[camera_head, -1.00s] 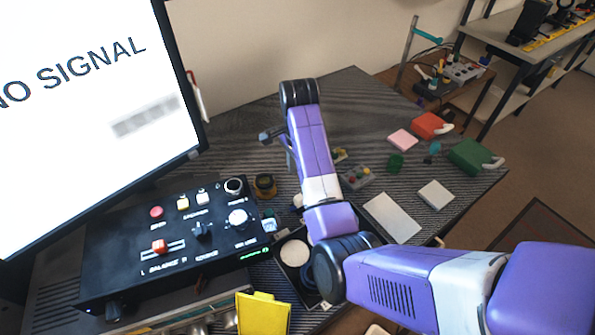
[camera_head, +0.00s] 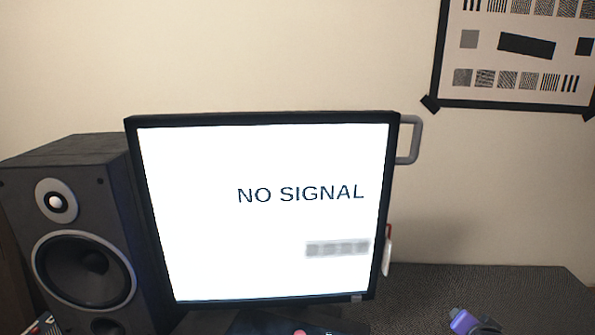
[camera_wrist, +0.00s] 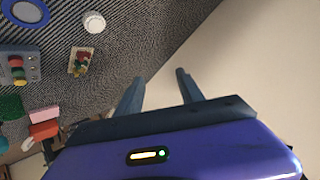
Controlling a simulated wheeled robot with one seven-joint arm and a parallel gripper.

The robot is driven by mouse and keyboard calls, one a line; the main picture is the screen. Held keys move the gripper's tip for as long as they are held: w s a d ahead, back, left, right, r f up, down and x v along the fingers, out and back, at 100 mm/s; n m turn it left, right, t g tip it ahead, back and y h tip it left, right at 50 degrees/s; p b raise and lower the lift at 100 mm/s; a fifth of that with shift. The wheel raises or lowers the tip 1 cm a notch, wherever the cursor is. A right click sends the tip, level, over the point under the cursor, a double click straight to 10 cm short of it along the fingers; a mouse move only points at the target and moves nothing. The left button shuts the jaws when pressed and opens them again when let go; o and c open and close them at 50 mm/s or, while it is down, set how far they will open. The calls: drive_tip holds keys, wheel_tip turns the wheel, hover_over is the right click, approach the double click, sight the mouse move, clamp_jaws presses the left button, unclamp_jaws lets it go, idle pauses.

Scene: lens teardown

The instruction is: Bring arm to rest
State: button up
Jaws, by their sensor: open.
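My gripper (camera_wrist: 160,88) shows in the wrist view with its two dark fingers apart and nothing between them. It is above the dark striped table top (camera_wrist: 120,50), with its fingers pointing toward the table's edge and the plain pale wall. In the head view only a small purple part of my arm (camera_head: 465,322) shows at the bottom right. My gripper itself is not visible there.
A monitor (camera_head: 262,118) reading NO SIGNAL and a black speaker (camera_head: 85,215) stand in the head view. The wrist view shows a grey button box (camera_wrist: 18,68), a white round piece (camera_wrist: 94,22), a blue ring (camera_wrist: 42,18) and a red block (camera_wrist: 44,129) on the left.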

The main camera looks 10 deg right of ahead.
drive_tip(key=s+a+r+n+t+y, duration=0.35)
drive_tip(key=s+a+n+t, duration=0.6)
drive_tip(key=s+a, duration=1.05)
drive_tip(key=s+a+n+g+y, duration=0.1)
drive_tip(key=s+a, duration=0.3)
drive_tip(key=s, duration=0.6)
drive_tip(key=s+a+n+g+y, duration=0.1)
drive_tip(key=s+a+n+g, duration=0.1)
drive_tip(key=s, duration=0.7)
drive_tip(key=shift+s+a+r+g+b, duration=0.35)
drive_tip(key=shift+a+r+g+b, duration=0.1)
drive_tip(key=shift+a, duration=0.75)
drive_tip(key=shift+y, duration=0.25)
